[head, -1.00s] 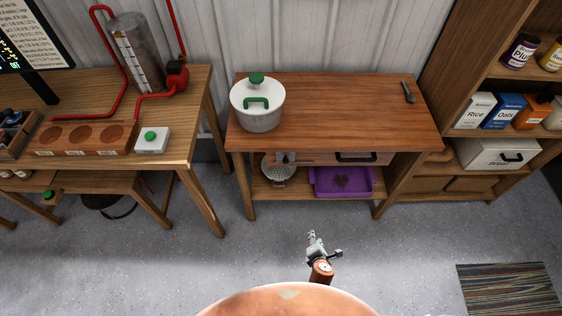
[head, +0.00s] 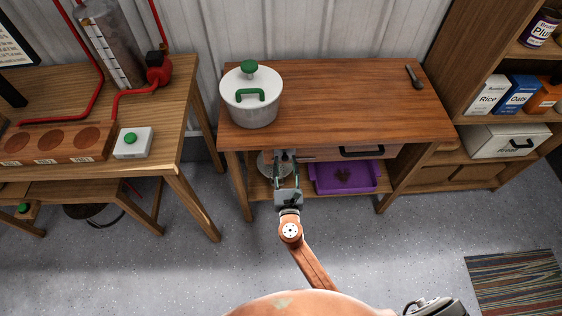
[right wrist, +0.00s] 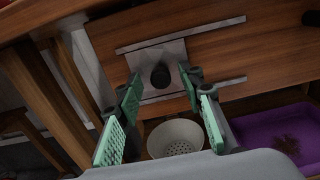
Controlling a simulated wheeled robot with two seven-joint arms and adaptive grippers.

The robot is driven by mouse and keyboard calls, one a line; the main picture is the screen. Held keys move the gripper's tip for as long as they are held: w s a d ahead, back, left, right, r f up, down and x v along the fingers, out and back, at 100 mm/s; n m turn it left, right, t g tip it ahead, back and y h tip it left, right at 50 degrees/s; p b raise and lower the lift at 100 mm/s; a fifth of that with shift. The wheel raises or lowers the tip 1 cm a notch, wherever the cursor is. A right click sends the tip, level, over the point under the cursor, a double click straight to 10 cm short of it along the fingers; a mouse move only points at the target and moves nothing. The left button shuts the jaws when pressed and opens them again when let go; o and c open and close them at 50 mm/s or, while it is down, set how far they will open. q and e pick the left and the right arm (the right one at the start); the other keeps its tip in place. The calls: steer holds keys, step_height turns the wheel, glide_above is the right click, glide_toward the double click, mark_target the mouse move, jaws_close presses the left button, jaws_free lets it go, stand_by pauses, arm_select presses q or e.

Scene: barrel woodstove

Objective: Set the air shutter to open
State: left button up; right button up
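The air shutter appears to be the pale metal plate (right wrist: 176,55) with a dark round knob (right wrist: 160,76), set between two metal rails on the wooden front under the tabletop. In the right wrist view the plate is towards the left end of the rails. My right gripper (right wrist: 160,92) is open, its green-padded fingers on either side of the knob, with no clear contact. In the head view my right gripper (head: 285,160) is at the left part of the table front and hides most of the shutter.
A white pot (head: 252,108) with green handles stands on the wooden table (head: 340,85). Below are a colander (right wrist: 178,140) and a purple tray (head: 345,176) on the lower shelf. A workbench (head: 165,100) is at left, shelves (head: 470,172) at right. The floor in front is clear.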

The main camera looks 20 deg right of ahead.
steer(key=shift+w+d, duration=0.2)
steer(key=shift+w, duration=0.4)
jaws_close()
stand_by(0.3)
